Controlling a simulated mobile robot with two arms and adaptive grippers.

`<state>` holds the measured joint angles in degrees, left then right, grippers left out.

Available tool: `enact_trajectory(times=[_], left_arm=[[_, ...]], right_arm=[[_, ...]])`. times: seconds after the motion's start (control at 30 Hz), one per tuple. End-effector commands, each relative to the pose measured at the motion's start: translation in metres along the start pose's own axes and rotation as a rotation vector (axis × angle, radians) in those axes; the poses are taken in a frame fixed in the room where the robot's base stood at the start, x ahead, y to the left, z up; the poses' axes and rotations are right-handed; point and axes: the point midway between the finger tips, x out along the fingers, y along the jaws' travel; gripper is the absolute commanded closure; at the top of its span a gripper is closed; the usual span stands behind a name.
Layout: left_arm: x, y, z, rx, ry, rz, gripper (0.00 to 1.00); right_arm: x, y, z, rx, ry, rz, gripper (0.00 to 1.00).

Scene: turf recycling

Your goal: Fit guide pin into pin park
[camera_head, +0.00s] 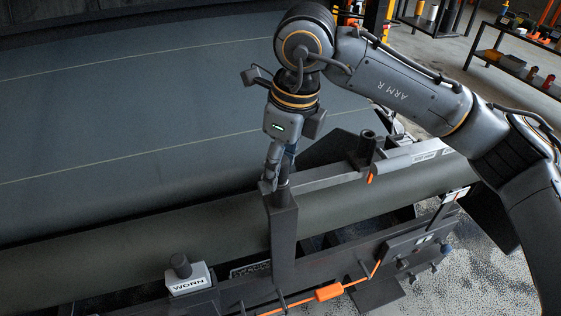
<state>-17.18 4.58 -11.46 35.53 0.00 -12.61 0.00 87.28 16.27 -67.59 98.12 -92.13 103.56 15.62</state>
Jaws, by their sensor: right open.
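My right gripper (271,178) points down at the top of an upright dark post (283,240). Its jaws are open, with the fingers beside a short dark cylinder that looks like the guide pin (284,177) and stands upright at the post's top. I cannot tell whether the fingers touch it, and its lower end is hard to see. A dark round socket or collar (367,146) stands on the bar to the right; I cannot tell whether it or the post is the pin park. My left gripper is not in view.
A dark green roller (150,256) runs behind the post, with a wide grey-green sheet (120,110) beyond. A block labelled WORN (188,281) with a black knob sits at lower left. An orange cable (330,291) crosses the front frame. Shelves (510,62) stand at upper right.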

Motion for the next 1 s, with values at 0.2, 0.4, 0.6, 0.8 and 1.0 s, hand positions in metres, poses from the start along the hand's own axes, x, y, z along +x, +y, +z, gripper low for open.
enact_trajectory(times=[0.2, 0.4, 0.6, 0.8, 1.0], left_arm=[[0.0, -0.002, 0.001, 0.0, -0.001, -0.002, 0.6], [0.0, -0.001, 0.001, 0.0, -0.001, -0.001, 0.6], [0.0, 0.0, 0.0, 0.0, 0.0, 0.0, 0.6], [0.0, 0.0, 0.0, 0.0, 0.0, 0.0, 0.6], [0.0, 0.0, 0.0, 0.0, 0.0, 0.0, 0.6]], right_arm=[[-0.012, -0.001, 0.001, 0.001, -0.002, -0.001, 0.47], [-0.052, 0.0, 0.001, 0.0, -0.003, -0.004, 0.47], [-0.092, 0.0, 0.001, 0.0, -0.002, -0.002, 0.47], [-0.116, 0.0, 0.0, 0.0, -0.001, -0.001, 0.47], [-0.12, 0.0, 0.0, 0.0, 0.0, 0.0, 0.47]])
